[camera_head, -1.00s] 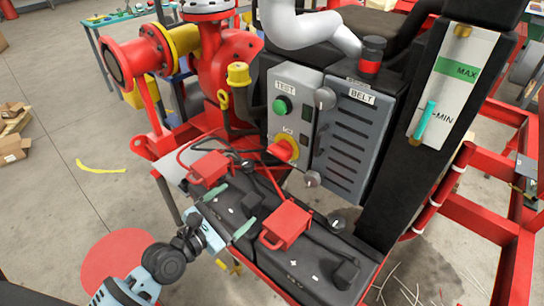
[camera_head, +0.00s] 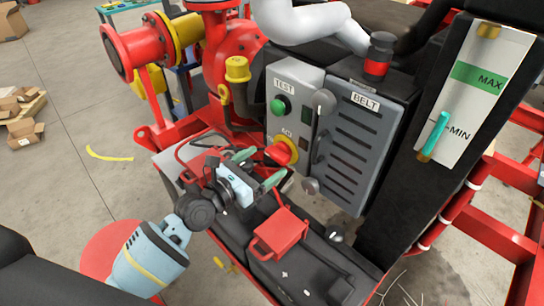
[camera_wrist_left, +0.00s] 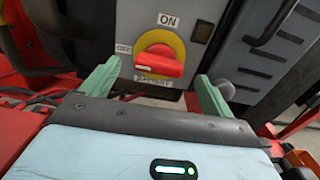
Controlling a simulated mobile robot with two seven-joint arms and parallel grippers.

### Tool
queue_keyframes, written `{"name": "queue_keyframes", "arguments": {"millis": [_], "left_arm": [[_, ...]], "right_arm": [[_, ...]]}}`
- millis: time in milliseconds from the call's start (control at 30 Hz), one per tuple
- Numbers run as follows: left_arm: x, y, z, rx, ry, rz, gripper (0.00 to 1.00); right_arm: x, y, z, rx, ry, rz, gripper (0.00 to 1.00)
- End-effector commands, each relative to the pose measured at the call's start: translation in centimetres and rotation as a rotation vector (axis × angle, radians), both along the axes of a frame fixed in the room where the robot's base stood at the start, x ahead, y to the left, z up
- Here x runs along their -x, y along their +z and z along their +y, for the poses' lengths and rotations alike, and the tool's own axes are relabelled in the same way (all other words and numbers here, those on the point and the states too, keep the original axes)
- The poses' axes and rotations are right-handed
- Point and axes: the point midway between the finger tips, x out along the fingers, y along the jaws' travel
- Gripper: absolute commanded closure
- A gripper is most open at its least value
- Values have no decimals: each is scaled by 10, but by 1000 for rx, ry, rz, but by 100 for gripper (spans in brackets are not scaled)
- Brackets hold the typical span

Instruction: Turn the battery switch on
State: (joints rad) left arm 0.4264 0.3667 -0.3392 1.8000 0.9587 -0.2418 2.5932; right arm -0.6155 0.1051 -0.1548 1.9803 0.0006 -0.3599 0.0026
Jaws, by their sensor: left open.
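The battery switch is a red knob on a round yellow plate (camera_head: 281,152), low on the grey panel below a green button. In the left wrist view the red knob (camera_wrist_left: 159,62) lies roughly crosswise, with an ON label (camera_wrist_left: 168,19) above and an OFF label (camera_wrist_left: 123,49) to its left. A label below the knob is hard to read. My left gripper (camera_head: 259,168) is open and empty just in front of the switch, apart from it. Its green fingers (camera_wrist_left: 156,82) frame the knob on either side. My right gripper is out of view.
Black batteries (camera_head: 318,262) with a red terminal cover (camera_head: 279,233) lie below the arm. Red pump piping (camera_head: 130,48) is at the left.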

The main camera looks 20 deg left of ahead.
Motion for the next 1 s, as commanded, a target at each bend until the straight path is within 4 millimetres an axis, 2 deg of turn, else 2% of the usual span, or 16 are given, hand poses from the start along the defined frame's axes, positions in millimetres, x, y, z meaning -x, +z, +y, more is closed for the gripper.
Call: {"name": "queue_keyframes", "arguments": {"millis": [100,233,633,900,1000], "left_arm": [[-15,0,-9,-2,0,-1,13],[-25,0,-15,-1,0,-1,13],[-31,-1,-18,-3,0,1,13],[-30,-1,-18,-3,0,1,48],[-30,-1,-18,-3,0,1,57]], "right_arm": [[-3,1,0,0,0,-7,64],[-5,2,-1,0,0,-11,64],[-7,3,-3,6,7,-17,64],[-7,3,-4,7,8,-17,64],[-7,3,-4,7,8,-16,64]]}}
